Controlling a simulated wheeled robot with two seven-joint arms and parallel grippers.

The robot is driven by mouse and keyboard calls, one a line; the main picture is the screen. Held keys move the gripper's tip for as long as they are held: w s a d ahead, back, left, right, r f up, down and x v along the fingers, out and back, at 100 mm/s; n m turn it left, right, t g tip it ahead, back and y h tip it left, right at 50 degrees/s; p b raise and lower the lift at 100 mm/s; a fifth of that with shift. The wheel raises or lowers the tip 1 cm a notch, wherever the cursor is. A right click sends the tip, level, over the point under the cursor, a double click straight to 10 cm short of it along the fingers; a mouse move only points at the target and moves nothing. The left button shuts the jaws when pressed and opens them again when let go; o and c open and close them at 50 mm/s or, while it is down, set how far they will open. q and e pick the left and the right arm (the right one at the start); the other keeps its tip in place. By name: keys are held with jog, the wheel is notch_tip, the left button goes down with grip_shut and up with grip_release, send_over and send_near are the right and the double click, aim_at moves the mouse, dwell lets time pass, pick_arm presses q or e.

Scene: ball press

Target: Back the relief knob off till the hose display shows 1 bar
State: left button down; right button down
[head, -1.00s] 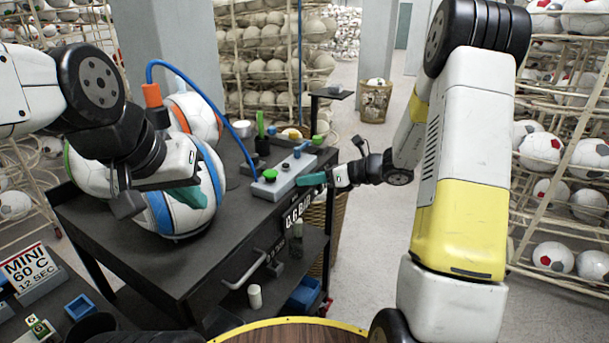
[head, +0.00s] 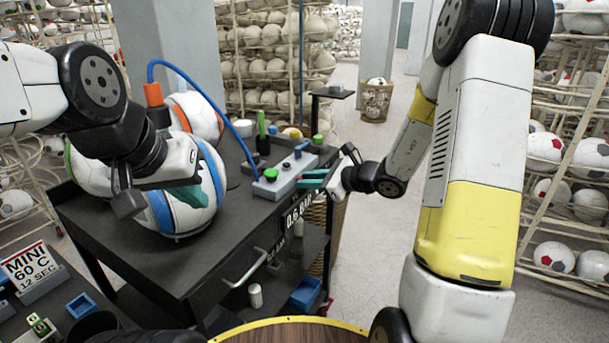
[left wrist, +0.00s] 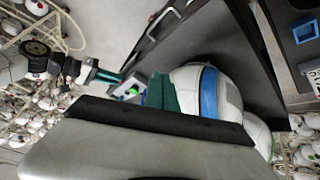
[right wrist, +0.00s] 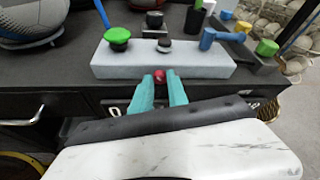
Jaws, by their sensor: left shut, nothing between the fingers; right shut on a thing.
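The grey hose unit (head: 288,182) sits at the right edge of the dark cart, with a green-topped knob (right wrist: 118,36) and a black knob (right wrist: 164,44) on top. A red knob (right wrist: 159,74) sticks out of its front face. My right gripper (right wrist: 162,84) has its teal fingers on either side of the red knob, shut on it. It also shows in the head view (head: 312,178). No display reading is legible. My left gripper (head: 190,196) is shut and empty in front of a blue-and-white ball (head: 169,212), far from the unit.
A blue hose (head: 205,96) arches from an orange fitting (head: 153,95) to the unit. A sign (head: 296,215) reading 0.6 BAR hangs at the cart's edge, partly hidden. Blue and green fittings (right wrist: 266,47) stand behind the unit. Free floor lies right of the cart.

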dwell(0.5)
jog(key=c, duration=1.3)
grip_release()
jog(key=v, duration=0.7)
jog(key=shift+s+d, duration=0.25)
jog(key=shift+d, duration=0.05)
jog(key=shift+r, duration=0.15)
